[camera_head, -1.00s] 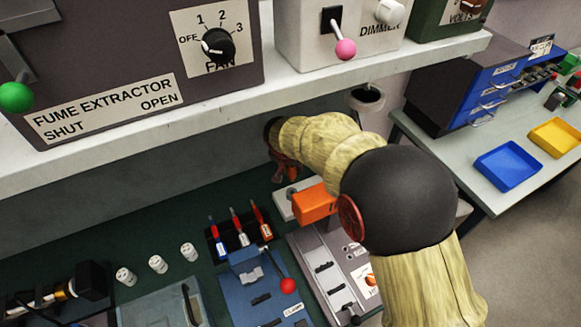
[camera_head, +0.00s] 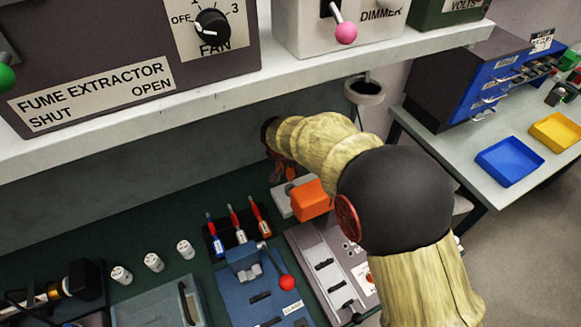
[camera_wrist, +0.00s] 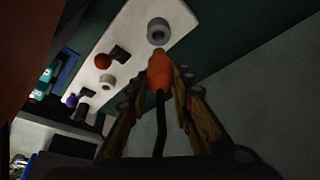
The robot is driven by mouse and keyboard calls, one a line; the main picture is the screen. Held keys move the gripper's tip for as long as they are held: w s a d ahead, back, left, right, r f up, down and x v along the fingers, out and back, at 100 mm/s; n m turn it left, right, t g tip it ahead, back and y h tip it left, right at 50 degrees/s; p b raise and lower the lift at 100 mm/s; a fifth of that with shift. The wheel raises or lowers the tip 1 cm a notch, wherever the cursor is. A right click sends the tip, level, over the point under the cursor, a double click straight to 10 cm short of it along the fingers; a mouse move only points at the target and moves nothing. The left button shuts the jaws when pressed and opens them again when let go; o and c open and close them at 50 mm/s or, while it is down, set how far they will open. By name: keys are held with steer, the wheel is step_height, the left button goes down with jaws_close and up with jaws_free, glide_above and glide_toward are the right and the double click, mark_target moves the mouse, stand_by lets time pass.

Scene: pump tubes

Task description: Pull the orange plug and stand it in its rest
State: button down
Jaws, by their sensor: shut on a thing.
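In the wrist view my gripper (camera_wrist: 160,98) is shut on the orange plug (camera_wrist: 160,72), with a black cable running back from it between the fingers. The plug's tip overlaps the lower edge of a grey ring (camera_wrist: 158,30) on a white panel. I cannot tell whether they touch. In the head view my gripper (camera_head: 279,168) is mostly hidden behind my sleeved arm, and the plug cannot be made out there. I cannot tell which part is the rest.
An orange block (camera_head: 312,200) stands by a light grey base, close to my arm. A shelf (camera_head: 200,108) overhangs the bench. An orange-red ball (camera_wrist: 102,61) shows on the panel.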

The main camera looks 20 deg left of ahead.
mark_target(291, 174)
steer(key=shift+f+b, duration=1.05)
steer(key=shift+f, duration=0.65)
steer(key=shift+f+b, duration=1.8)
steer(key=shift+b, duration=0.35)
stand_by(0.9)
steer(key=c, duration=1.5)
jaws_free()
steer(key=v, duration=1.2)
